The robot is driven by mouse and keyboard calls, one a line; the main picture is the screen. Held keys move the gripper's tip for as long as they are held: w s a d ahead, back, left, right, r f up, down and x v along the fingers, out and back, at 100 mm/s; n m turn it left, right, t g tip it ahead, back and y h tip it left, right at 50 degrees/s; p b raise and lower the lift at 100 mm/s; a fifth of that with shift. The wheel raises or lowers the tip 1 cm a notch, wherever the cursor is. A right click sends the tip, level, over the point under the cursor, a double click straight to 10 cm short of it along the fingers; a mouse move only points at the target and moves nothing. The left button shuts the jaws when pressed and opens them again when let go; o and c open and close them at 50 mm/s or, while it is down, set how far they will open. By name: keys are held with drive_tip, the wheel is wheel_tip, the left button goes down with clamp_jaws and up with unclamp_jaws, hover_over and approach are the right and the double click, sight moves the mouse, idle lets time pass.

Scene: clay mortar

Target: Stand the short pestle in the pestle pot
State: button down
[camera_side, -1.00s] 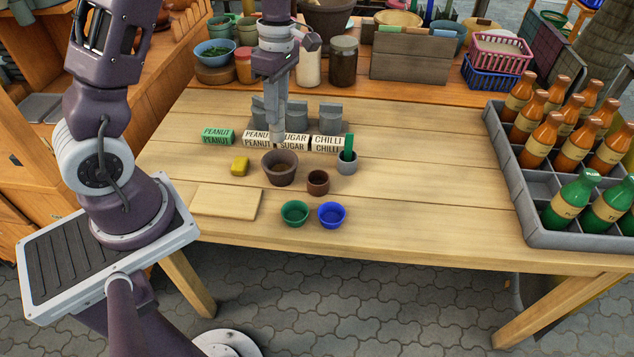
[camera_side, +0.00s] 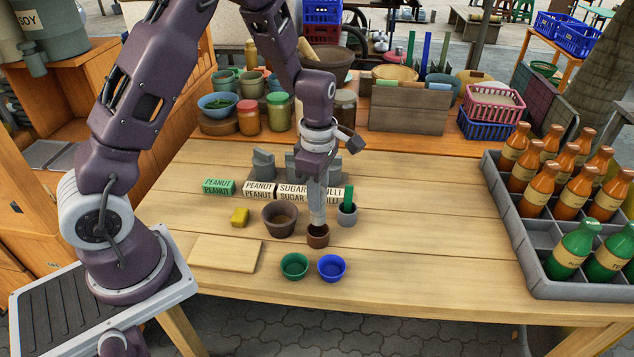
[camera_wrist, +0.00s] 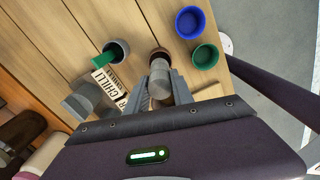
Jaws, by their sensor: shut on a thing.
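In the wrist view my gripper (camera_wrist: 161,88) is shut on a grey, round-ended piece, the short pestle (camera_wrist: 160,68). The larger brown mortar (camera_side: 280,222) stands left of the pot in the side view.
A grey pot (camera_side: 347,214) holding a green piece stands close behind right. Green (camera_side: 294,266) and blue (camera_side: 331,268) bowls stand in front. Label blocks (camera_side: 259,190) and grey blocks (camera_side: 264,163) stand behind.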

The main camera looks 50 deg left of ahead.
drive_tip(key=shift+f, duration=2.6)
drive_tip(key=c, duration=1)
unclamp_jaws()
drive_tip(key=shift+r, duration=0.1)
wheel_tip(320, 180, up, 7)
drive_tip(key=shift+f, duration=0.1)
